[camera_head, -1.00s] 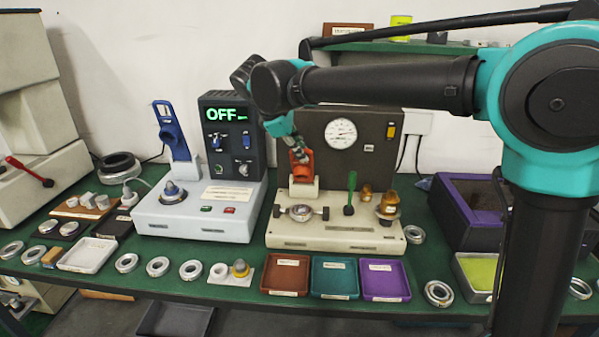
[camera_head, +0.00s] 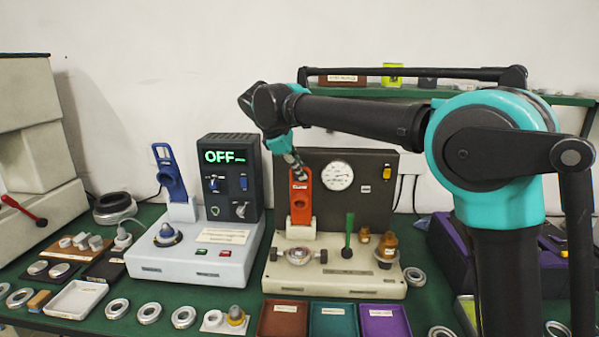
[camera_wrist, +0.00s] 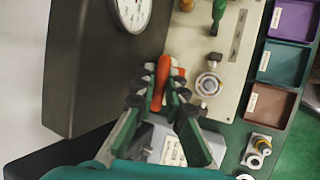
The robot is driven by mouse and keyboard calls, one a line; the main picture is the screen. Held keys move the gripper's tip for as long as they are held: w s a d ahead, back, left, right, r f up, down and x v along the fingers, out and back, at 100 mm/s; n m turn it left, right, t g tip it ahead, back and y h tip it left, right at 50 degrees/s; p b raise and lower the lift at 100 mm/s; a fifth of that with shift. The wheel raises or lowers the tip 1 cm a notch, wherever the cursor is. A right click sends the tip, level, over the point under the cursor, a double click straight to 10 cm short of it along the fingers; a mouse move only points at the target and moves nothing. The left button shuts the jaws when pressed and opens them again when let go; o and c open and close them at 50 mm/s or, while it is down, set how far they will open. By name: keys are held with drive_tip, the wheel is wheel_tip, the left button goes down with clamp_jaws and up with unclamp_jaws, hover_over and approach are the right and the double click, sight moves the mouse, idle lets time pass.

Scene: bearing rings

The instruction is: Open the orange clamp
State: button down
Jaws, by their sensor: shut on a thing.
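The orange clamp (camera_head: 301,207) stands upright at the back of the beige gauge fixture (camera_head: 340,278), above a round ring seat (camera_head: 299,256). My gripper (camera_head: 297,172) is at the clamp's upper end. In the wrist view, the gripper's dark fingers (camera_wrist: 159,88) are shut around the orange clamp (camera_wrist: 162,70), with its end showing between them. The fingers hide part of the clamp there. The ring seat also shows in the wrist view (camera_wrist: 208,84), clear of the clamp.
A round dial gauge (camera_head: 338,176) on a dark panel stands just behind the clamp. A green lever (camera_head: 349,237) rises to its right. A white device with an upright blue clamp (camera_head: 168,172) and a box reading OFF (camera_head: 232,180) stand to the left. Trays (camera_head: 333,322) line the front.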

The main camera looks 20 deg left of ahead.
drive_tip(key=shift+w+d+r, duration=0.1)
drive_tip(key=shift+w+d, duration=0.05)
drive_tip(key=shift+w, duration=0.1)
drive_tip(key=c, duration=1.6)
unclamp_jaws()
